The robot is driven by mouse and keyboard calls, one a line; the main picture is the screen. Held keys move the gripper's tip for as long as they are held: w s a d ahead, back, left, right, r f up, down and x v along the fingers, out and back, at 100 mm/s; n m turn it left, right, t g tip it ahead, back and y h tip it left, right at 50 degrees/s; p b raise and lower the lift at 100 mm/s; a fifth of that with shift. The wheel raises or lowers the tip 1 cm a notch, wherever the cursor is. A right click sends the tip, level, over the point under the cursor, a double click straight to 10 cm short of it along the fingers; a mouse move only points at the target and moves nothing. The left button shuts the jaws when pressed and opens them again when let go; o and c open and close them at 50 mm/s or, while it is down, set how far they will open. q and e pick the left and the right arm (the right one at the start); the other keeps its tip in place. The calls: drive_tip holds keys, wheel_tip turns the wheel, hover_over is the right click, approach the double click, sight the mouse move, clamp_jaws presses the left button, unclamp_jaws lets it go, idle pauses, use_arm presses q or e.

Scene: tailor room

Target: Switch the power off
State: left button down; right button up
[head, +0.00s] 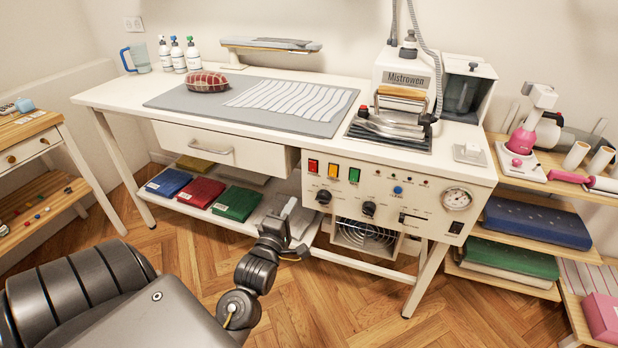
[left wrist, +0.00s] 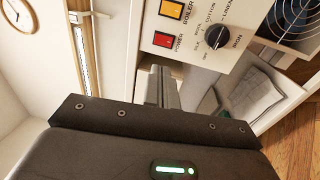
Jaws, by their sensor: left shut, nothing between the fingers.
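The white ironing station's control panel (head: 385,199) is on the table's front. Its red button (head: 313,165) is at the upper left; in the left wrist view the red button (left wrist: 163,41) is labelled POWER. An orange-yellow button (head: 333,170) sits beside it, labelled BOILER in the left wrist view (left wrist: 171,9), and a green button (head: 354,175) follows. A black rocker switch (head: 456,227) is at the panel's lower right. My left gripper (head: 288,209) is shut and empty, below and left of the red button, apart from it. My right gripper is not in view.
A black knob (head: 323,197) is just below the red button. A drawer (head: 222,149) is left of the panel. Blue, red and green fabric stacks lie on the low shelf (head: 262,226) near my left gripper. An iron (head: 395,127) rests on the tabletop.

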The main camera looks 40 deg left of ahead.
sight(313, 164)
use_arm(q)
drive_tip(key=shift+r, duration=0.1)
drive_tip(key=x, duration=1.3)
drive_tip(key=shift+w+a, duration=0.2)
drive_tip(key=shift+w, duration=0.25)
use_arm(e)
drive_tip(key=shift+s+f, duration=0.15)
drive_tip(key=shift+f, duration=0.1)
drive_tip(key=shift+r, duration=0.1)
